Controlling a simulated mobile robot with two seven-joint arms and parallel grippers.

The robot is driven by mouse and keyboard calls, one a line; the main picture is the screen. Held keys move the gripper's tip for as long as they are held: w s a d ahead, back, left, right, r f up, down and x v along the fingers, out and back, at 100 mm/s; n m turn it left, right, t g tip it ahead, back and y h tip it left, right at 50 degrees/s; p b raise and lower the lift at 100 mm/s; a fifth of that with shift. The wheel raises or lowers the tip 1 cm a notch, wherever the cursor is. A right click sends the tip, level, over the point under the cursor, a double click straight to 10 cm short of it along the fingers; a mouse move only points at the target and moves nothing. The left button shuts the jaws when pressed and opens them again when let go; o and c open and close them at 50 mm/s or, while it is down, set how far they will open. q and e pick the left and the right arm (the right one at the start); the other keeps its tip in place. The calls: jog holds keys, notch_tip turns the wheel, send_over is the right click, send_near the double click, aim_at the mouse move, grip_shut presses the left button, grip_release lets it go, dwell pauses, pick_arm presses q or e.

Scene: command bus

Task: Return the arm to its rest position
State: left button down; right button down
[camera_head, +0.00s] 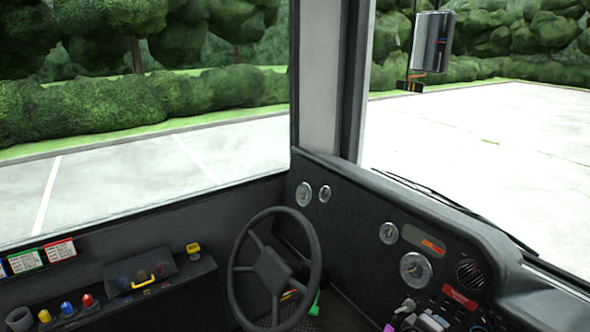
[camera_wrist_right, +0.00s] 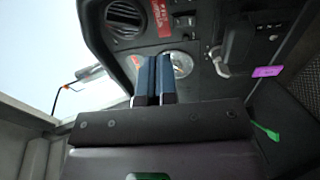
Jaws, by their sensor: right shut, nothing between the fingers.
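My right gripper (camera_wrist_right: 155,58) shows in the right wrist view as two dark blue fingers side by side, shut and empty. Its fingers are in front of a round gauge (camera_wrist_right: 182,64) of the dashboard and partly cover it. I cannot tell whether the fingertips touch the panel. In the head view I cannot clearly make out this gripper among the small grey parts at the lower right. My left gripper is not in view.
The steering wheel (camera_head: 274,270) stands left of the dashboard (camera_head: 350,225). A key with a purple tag (camera_wrist_right: 267,71) hangs from the panel. A side console with coloured knobs (camera_head: 67,308) is at the lower left. A window pillar (camera_head: 320,75) rises behind the dashboard.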

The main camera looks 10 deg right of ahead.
jog(key=a+f+m+t+y, duration=0.2)
jog(key=a+t+y, duration=0.4)
jog(key=a+y, duration=0.35)
jog(key=s+f+m+y, duration=0.1)
jog(key=s+f, duration=0.2)
jog(key=s, duration=0.5)
jog(key=s+f+m+g+y, duration=0.1)
jog(key=s+f, duration=0.3)
jog(key=s, duration=0.5)
jog(key=shift+a+f+g+y, duration=0.3)
jog(key=shift+a+y, duration=0.1)
jog(key=shift+y, duration=0.15)
